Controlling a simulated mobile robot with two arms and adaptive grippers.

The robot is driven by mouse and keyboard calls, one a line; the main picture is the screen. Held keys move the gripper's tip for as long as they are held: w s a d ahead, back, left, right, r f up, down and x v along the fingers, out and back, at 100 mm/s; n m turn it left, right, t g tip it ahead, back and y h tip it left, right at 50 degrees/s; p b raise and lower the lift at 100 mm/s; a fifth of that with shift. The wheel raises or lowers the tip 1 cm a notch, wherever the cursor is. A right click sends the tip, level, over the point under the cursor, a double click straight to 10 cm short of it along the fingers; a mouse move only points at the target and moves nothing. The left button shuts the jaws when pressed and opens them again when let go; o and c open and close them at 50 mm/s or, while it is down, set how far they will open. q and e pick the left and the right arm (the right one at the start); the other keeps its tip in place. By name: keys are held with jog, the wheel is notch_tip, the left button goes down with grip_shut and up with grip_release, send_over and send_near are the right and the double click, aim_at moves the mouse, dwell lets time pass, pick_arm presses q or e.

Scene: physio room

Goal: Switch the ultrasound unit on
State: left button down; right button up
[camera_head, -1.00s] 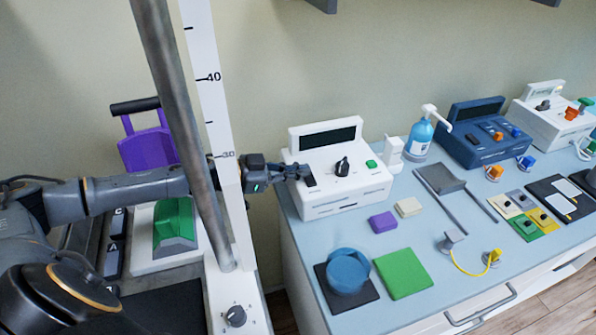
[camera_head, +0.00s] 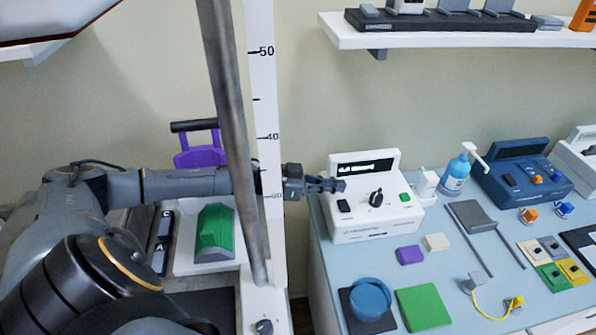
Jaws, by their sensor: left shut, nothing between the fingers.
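The white ultrasound unit (camera_head: 372,229) stands at the left end of the blue-topped counter. Its raised display (camera_head: 366,168) is lit with small pale text that I cannot read clearly. On its sloped top are a black rocker switch (camera_head: 344,206), a black dial (camera_head: 376,198) and a green button (camera_head: 405,197). A white probe (camera_head: 427,186) stands at its right side. My left gripper (camera_head: 341,186) is shut and empty, its fingertips just above and behind the switch in the picture, apparently apart from it. My right gripper is not in view.
A grey pole (camera_head: 232,140) and a white scale post (camera_head: 262,100) stand in front of and beside my left arm. A blue pump bottle (camera_head: 456,177) and a dark blue unit (camera_head: 521,178) stand farther right. A shelf (camera_head: 450,38) hangs above.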

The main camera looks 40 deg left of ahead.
pick_arm(q)
jog(key=v, duration=1)
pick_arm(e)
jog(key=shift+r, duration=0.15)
pick_arm(q)
jog(key=shift+w+a+f, duration=0.1)
dwell(0.5)
